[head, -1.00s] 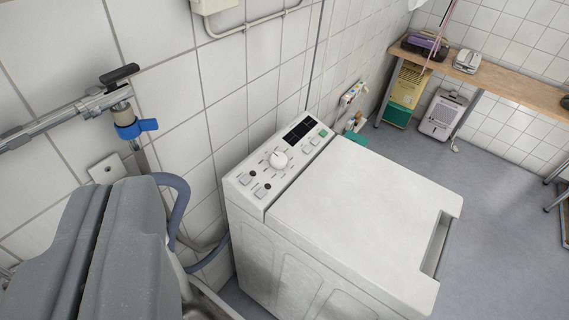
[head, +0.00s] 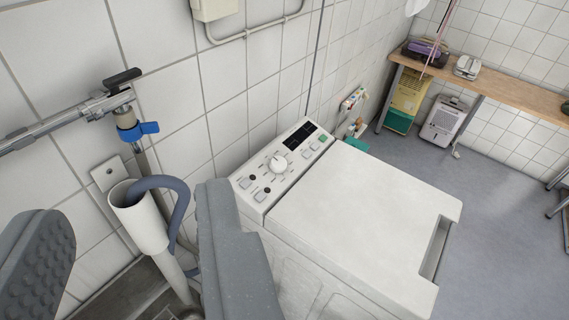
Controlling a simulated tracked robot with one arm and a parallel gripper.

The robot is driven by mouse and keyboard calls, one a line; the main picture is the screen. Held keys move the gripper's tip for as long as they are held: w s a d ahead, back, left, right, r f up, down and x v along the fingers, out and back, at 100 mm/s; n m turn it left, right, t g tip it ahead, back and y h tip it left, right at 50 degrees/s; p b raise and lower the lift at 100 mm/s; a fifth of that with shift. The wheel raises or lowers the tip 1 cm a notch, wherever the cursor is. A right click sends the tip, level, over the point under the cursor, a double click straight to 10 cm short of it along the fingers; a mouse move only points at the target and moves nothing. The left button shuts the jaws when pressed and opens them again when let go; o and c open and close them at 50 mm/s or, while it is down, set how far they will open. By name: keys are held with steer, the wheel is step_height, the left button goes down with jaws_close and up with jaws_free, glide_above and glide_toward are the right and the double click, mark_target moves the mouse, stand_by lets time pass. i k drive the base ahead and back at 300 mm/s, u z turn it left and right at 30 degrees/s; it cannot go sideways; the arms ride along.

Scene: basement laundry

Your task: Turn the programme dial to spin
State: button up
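The programme dial (head: 278,163) is a round white knob on the control panel (head: 262,183) of a white top-loading washing machine (head: 362,215). Small marks surround the dial, too small to read, so I cannot tell its setting. My gripper (head: 132,202) is open and empty in the lower left of the head view. Its two grey fingers stand wide apart, and the left one shows a ribbed pad. The right finger is left of and below the dial in the picture, not touching it. It covers part of the machine's near left side.
A white standpipe (head: 141,219) with a grey hose (head: 178,205) shows between my fingers. A tap with a blue lever (head: 138,131) is on the tiled wall. A wooden bench (head: 500,85) stands at the back right. The floor right of the machine is clear.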

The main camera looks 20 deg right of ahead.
mark_target(279, 165)
steer(key=k, duration=1.15)
steer(key=z, duration=0.9)
steer(key=i, duration=1.95)
steer(key=u, duration=0.65)
